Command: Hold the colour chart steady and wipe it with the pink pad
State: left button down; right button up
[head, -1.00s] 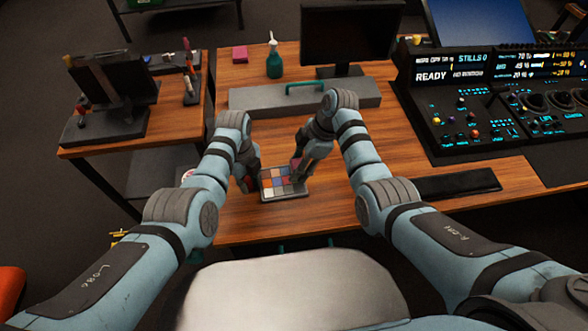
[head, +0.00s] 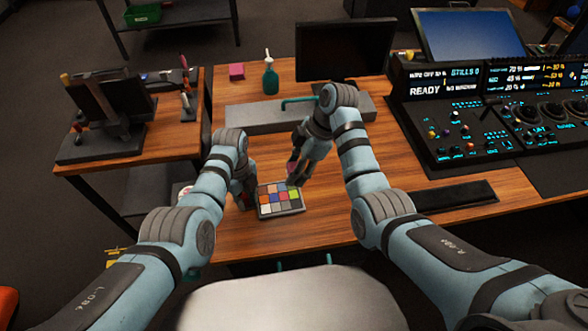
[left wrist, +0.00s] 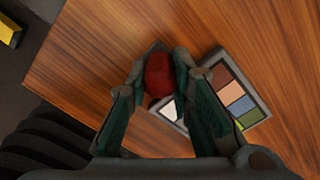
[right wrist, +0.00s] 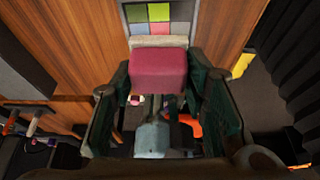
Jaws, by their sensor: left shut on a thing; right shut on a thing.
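The colour chart (head: 280,201), a grey-framed board of coloured squares, lies on the wooden desk. It also shows in the left wrist view (left wrist: 237,98), partly hidden by a finger. My left gripper (head: 249,197) is at its left edge, shut on a dark red rounded piece (left wrist: 159,75); whether this is fixed to the chart I cannot tell. My right gripper (head: 294,176) is shut on the pink pad (right wrist: 159,70), which has a pale layer on its far side. The pad is beyond the chart's far right side in the head view, apparently clear of its squares.
A monitor (head: 345,50) and a control console (head: 470,110) are at the right.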

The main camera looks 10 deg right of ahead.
pick_arm(q)
jog(key=c, duration=1.3)
grip_release()
jog(key=shift+c, duration=0.2)
notch_tip(320, 180, up, 12)
jog(key=o, duration=0.3)
pick_arm(e)
notch_tip(320, 180, up, 10)
jog(key=p, duration=0.9)
jog(key=shift+f, duration=0.2)
pick_arm(q)
notch_tip(320, 180, up, 6)
